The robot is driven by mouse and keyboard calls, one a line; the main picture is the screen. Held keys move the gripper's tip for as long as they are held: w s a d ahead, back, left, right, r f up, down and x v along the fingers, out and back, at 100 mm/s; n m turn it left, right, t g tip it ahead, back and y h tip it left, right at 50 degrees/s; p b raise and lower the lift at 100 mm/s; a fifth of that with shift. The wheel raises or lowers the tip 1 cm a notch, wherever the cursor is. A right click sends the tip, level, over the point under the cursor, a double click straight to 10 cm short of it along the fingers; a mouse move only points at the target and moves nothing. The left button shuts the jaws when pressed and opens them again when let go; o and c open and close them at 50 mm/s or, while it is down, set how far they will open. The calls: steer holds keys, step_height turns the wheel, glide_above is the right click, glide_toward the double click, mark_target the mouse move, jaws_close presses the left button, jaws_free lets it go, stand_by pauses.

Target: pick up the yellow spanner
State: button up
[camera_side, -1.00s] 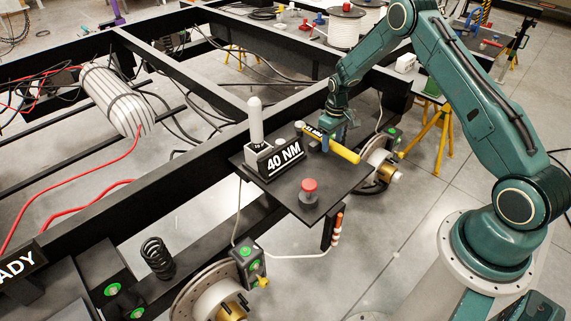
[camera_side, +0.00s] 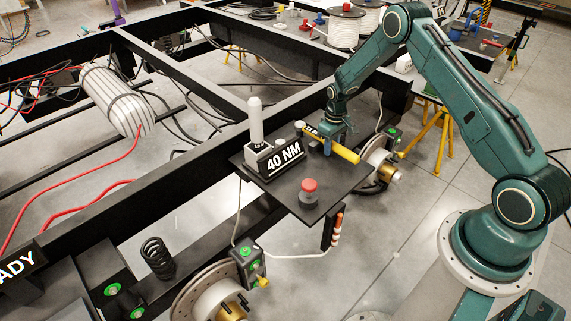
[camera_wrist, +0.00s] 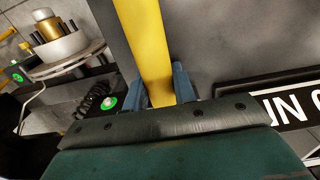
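The yellow spanner (camera_side: 347,153) is a long bar at the far right part of the dark plate (camera_side: 335,187), beside the block with the "40 NM" label. My gripper (camera_side: 327,147) points down at it, with one blue finger showing on its near side. In the wrist view the yellow spanner (camera_wrist: 147,40) runs between the two blue fingers of my gripper (camera_wrist: 162,88). The fingers lie close against both its sides with no clear gap, so the gripper looks shut on it. I cannot tell whether the spanner touches the plate.
The "40 NM" block (camera_side: 281,158) with an upright pale cylinder (camera_side: 256,122) stands left of my gripper. A red button (camera_side: 309,190) sits at the plate's front. A brake hub (camera_side: 378,157) is just right of the plate. Black chassis beams (camera_side: 185,190) run behind.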

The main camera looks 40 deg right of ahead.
jaws_close()
steer(key=shift+r, duration=0.1)
steer(key=shift+r, duration=0.15)
step_height(320, 180, up, 20)
stand_by(0.6)
stand_by(0.5)
